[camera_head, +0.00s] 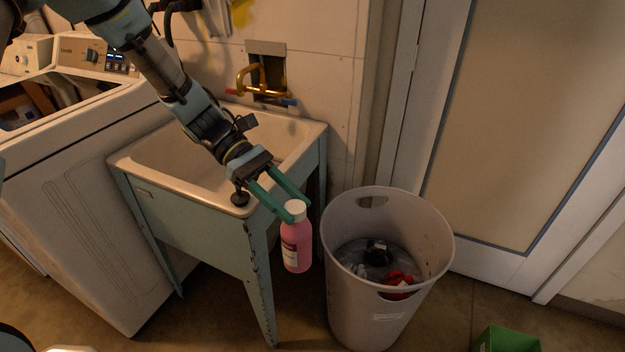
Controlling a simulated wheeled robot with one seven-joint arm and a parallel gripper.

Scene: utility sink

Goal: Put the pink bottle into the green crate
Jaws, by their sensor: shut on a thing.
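The pink bottle (297,246) has a white cap and a pale label and hangs upright in the air. My gripper (298,208) has green fingers and is shut on the bottle at its white cap. The bottle is in front of the sink's right front corner and left of the grey bin in the picture. The green crate (507,341) shows at the bottom right edge; only its upper part is in view, and its lower part is cut off. The bottle is well apart from the crate.
A tall grey bin (341,285) with dark and red items inside stands between the bottle and the crate. The utility sink (190,232) and a washing machine (70,190) are at the left. A door (530,130) is behind at the right. Some bare floor shows around the crate.

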